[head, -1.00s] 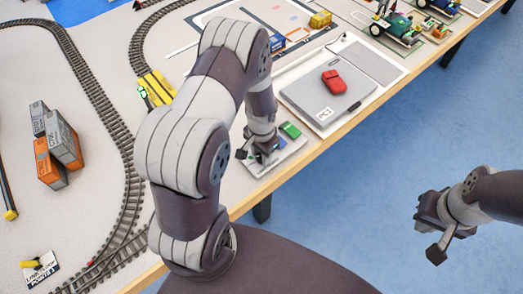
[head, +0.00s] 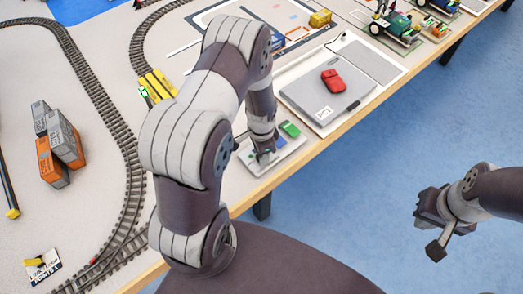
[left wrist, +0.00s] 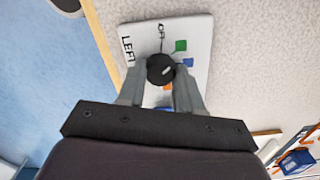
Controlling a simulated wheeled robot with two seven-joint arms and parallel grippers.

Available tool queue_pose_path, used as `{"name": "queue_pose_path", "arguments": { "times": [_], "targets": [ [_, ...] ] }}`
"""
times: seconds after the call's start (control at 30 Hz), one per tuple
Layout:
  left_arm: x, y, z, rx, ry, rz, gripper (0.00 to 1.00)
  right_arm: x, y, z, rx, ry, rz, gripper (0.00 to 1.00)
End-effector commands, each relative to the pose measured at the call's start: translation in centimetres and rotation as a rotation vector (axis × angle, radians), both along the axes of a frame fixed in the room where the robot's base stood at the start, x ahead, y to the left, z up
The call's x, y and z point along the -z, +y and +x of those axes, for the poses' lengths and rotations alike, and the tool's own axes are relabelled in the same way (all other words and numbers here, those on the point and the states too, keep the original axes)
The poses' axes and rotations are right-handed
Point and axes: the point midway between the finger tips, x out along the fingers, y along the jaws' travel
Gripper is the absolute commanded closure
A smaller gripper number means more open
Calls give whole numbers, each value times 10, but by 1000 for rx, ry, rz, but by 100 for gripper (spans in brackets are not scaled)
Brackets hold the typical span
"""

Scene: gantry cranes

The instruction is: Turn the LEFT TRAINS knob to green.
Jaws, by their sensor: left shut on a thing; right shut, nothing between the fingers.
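The LEFT TRAINS knob (left wrist: 160,68) is round and black with a short white mark, seen in the left wrist view. It sits on a white panel (left wrist: 200,30) with green, blue and orange squares; "LEFT" is partly readable. My left gripper (left wrist: 159,72) is shut on the knob, one finger on each side. In the head view my left gripper (head: 264,158) is down at the panel (head: 297,150), and the arm hides the knob. The white mark seems to point toward the lower right, between the coloured squares. My right gripper (head: 436,248) is shut and empty, over the floor.
A grey laptop-like case (head: 320,95) with a red object (head: 332,80) lies beyond the panel. Train tracks (head: 95,95) and stacked containers (head: 58,150) are at left. The table edge (head: 320,148) runs close by the panel; blue floor (head: 420,120) lies beyond.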

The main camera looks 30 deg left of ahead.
Motion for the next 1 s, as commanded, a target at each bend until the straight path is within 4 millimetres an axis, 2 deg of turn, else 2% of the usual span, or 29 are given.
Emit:
{"name": "queue_pose_path", "arguments": {
  "times": [0.17,0.2,0.27,0.3,0.53,0.63,0.77,1.0],
  "targets": [
    [-1,0,1,-1,-3,0,96,0,0,0,0,0,0,100],
    [-1,0,1,-1,-3,0,62,0,0,0,0,0,0,100],
    [-1,0,1,-1,-3,0,42,0,0,0,0,0,0,100],
    [-1,0,1,-1,-3,0,40,0,0,0,0,0,0,100],
    [-1,0,1,-1,-1,0,40,0,0,0,0,0,0,100],
    [-8,0,1,-1,-3,1,40,0,0,0,0,0,0,100],
    [-36,1,2,-2,-8,1,40,0,0,0,0,0,0,100],
    [-99,1,1,-2,-8,1,40,0,0,0,0,0,0,100]
  ]
}}
